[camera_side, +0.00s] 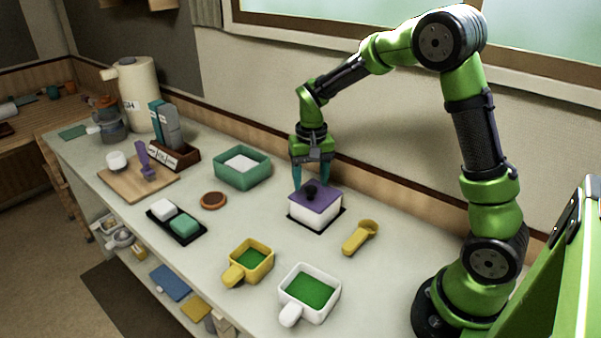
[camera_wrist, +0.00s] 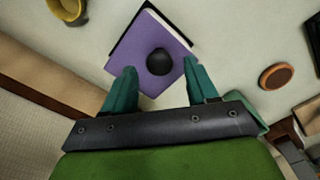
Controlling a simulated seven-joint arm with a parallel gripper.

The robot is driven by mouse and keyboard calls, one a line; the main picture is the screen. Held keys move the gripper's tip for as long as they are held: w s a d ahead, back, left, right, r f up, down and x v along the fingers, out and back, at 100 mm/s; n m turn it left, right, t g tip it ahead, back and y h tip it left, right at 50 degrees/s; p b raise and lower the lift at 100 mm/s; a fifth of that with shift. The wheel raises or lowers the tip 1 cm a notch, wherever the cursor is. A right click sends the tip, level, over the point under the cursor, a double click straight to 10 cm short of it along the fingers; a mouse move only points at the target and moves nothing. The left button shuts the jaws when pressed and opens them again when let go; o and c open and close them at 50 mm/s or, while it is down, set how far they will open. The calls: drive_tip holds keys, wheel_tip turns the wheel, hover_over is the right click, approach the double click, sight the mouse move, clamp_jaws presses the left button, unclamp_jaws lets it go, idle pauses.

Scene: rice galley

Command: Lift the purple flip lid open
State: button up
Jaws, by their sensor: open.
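The purple flip lid (camera_side: 325,200) lies flat and closed on a white box (camera_side: 313,214), with a dark round knob (camera_side: 310,190) on top. The box stands on a dark mat (camera_side: 341,212). My gripper (camera_side: 311,186) points down over the back edge of the lid, with its teal fingers apart. In the wrist view, the lid (camera_wrist: 175,43) and its knob (camera_wrist: 160,62) show just ahead of the open fingertips of my gripper (camera_wrist: 162,76). The fingers lie on either side of the lid's near corner. I cannot tell whether they touch it.
A yellow scoop (camera_side: 360,236) lies right of the box. A green-rimmed tray (camera_side: 243,168) stands left, with a brown round disc (camera_side: 213,200) nearby. Yellow (camera_side: 262,262) and white (camera_side: 325,299) handled containers stand in front. The wall is close behind my gripper.

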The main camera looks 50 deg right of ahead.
drive_tip(key=shift+f, duration=1.3)
drive_tip(key=shift+r, duration=0.1)
clamp_jaws()
